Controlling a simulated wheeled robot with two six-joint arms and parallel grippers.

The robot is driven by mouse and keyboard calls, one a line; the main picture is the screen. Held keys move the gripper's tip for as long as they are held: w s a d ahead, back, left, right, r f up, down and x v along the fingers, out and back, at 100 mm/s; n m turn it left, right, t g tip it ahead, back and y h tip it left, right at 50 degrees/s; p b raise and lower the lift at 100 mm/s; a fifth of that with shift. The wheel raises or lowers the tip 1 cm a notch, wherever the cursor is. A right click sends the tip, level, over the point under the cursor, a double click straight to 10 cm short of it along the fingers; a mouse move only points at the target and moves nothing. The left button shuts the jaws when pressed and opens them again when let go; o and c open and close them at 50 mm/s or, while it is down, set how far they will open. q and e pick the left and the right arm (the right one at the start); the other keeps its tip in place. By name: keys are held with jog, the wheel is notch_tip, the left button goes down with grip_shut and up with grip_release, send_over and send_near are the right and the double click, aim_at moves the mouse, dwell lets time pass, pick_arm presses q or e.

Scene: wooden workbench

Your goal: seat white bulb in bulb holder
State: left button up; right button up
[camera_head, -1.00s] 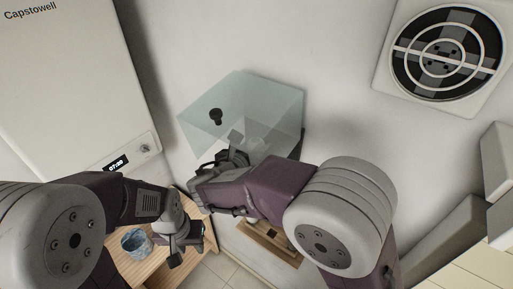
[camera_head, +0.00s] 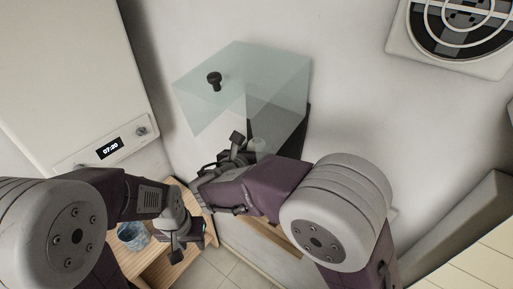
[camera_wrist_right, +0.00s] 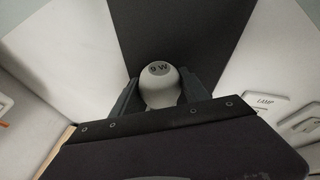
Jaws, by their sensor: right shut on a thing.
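The white bulb (camera_wrist_right: 162,87) is held between the fingers of my right gripper (camera_wrist_right: 155,98) in the right wrist view. Its rounded end, with a grey disc marked with a "W" rating, faces the camera. In the head view the bulb (camera_head: 258,145) shows faintly by the clear box, and my right gripper (camera_head: 240,151) is at the box's lower part, partly hidden by its own arm. I cannot make out the bulb holder in either view. My left gripper (camera_head: 178,250) hangs over the wooden bench, apart from the bulb; its finger gap is unclear.
A clear box (camera_head: 270,75) with a black knob (camera_head: 214,81) juts from the wall, with a dark panel (camera_wrist_right: 170,35) behind the bulb. A blue-tinted glass container (camera_head: 133,236) stands on the wooden bench (camera_head: 150,262). A plate marked LAMP (camera_wrist_right: 268,104) is at right.

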jog(key=shift+f+b, duration=0.35)
jog(key=shift+f, duration=0.15)
dwell(0.5)
jog(key=o, duration=1.5)
jog(key=shift+c, duration=0.2)
jog(key=shift+s+a+r, duration=0.1)
jog(key=shift+s+a, duration=0.1)
jog(key=shift+s, duration=0.1)
jog(key=b+v, duration=0.2)
jog(key=v, duration=0.6)
jog(key=shift+s, duration=0.15)
jog(key=shift+r, duration=0.15)
